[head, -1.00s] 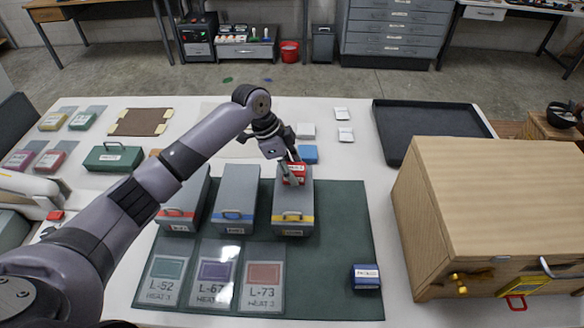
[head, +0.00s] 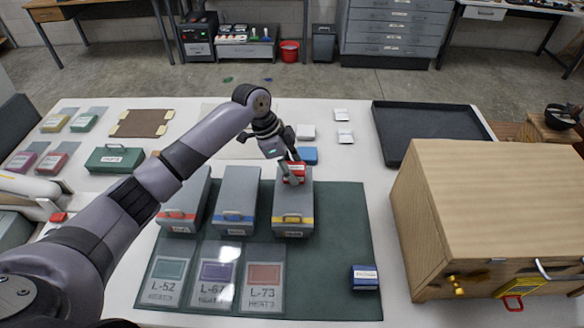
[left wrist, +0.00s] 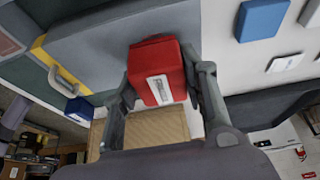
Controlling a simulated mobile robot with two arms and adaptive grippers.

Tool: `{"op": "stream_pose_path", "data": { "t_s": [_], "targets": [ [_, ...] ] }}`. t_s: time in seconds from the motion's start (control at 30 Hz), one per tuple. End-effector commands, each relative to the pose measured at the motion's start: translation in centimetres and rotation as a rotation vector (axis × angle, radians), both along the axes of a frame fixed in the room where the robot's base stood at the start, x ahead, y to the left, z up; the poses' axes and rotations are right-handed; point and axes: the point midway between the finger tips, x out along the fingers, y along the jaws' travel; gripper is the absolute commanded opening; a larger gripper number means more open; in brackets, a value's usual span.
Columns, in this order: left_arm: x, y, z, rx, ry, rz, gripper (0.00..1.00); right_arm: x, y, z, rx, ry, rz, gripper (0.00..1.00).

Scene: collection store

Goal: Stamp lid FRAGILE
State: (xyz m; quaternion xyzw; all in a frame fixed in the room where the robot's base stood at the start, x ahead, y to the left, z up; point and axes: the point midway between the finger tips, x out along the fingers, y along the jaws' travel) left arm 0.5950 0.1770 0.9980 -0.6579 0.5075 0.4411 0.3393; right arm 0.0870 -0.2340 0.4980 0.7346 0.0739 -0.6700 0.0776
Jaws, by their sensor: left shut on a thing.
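My left gripper (head: 290,168) is shut on a red stamp (head: 293,173) with a white label. The left wrist view shows the red stamp (left wrist: 157,72) between the two fingers. The stamp is at the far part of the lid of a grey box with a yellow stripe (head: 293,205); I cannot tell whether it touches the lid. The stamp's underside is hidden. A blue stamp-like block (head: 365,277) with a white label sits at the green mat's right front. My right gripper is not in view.
Grey boxes with a red stripe (head: 183,205) and a blue stripe (head: 236,205) stand close on the left. Several cards lie in front on the green mat (head: 335,230). A wooden cabinet (head: 490,200) and a black tray (head: 430,125) are on the right.

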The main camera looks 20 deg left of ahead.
Motion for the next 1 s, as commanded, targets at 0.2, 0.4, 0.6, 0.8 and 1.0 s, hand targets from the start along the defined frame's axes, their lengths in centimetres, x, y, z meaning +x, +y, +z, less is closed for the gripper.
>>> {"op": "stream_pose_path", "data": {
  "t_s": [0.2, 0.4, 0.6, 0.8, 1.0],
  "targets": [
    [0.0, 0.0, 2.3, -0.001, -0.001, 0.0, 0.22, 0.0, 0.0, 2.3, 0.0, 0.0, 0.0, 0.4],
    [0.0, 0.0, 3.9, -0.001, -0.001, 0.0, 0.22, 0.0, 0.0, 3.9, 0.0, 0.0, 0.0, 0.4],
    [0.0, 0.0, 5.5, -0.001, -0.002, -0.001, 0.22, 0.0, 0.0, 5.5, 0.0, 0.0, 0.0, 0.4],
    [0.0, 0.0, 5.8, -0.001, -0.002, -0.001, 0.22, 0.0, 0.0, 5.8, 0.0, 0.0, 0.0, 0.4],
    [0.0, 0.0, 5.7, -0.001, -0.002, -0.001, 0.22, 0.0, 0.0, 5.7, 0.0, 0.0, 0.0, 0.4]
  ]
}}
